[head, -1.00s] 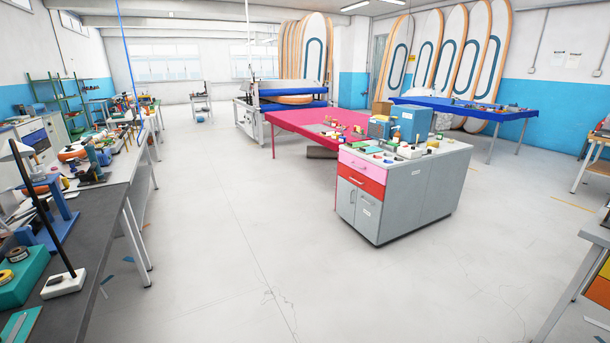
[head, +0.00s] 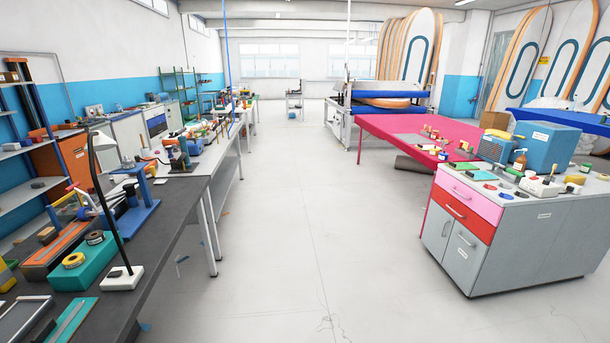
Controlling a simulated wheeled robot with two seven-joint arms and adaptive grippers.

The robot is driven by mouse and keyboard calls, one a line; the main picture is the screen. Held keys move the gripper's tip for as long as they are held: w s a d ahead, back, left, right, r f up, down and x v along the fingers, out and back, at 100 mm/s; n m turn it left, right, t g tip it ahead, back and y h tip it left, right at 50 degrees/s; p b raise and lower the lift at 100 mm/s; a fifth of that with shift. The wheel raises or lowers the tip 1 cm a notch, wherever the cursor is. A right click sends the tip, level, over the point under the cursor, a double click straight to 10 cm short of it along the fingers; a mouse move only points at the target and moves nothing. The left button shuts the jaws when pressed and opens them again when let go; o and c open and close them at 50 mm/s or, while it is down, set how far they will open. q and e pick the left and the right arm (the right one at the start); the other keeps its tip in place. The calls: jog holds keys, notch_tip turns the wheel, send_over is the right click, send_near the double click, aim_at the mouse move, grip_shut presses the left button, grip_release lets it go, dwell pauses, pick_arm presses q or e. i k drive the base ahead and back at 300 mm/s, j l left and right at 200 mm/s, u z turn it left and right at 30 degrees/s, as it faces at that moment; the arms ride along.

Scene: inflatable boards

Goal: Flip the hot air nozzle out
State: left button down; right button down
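I cannot pick out a hot air nozzle for sure in the head view; the tools on the benches are too small to tell. The long left workbench (head: 160,230) carries many tools, among them a blue stand (head: 128,215) and a lamp (head: 104,165) on a white base. A grey cabinet (head: 500,245) with a pink and a red drawer stands at the right, with blue boxes and small items on top. Neither of my grippers is in view.
Open floor (head: 300,240) runs between the left workbench and the cabinet. A pink table (head: 385,127) stands behind the cabinet. A machine with blue rollers (head: 380,95) is farther back. Boards (head: 520,55) lean at the back right. Shelves (head: 20,165) stand at the far left.

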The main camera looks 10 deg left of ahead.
aim_at(128, 191)
jog(key=i+u, duration=0.25)
jog(key=i, duration=0.15)
jog(key=i+u, duration=0.25)
jog(key=i, duration=0.15)
jog(key=i+u, duration=0.2)
jog(key=i, duration=0.3)
jog(key=i+l+u, duration=0.25)
jog(key=i, duration=0.2)
jog(key=i+l+u, duration=0.2)
jog(key=i, duration=0.3)
jog(key=i+l+u, duration=0.25)
jog(key=i, duration=0.2)
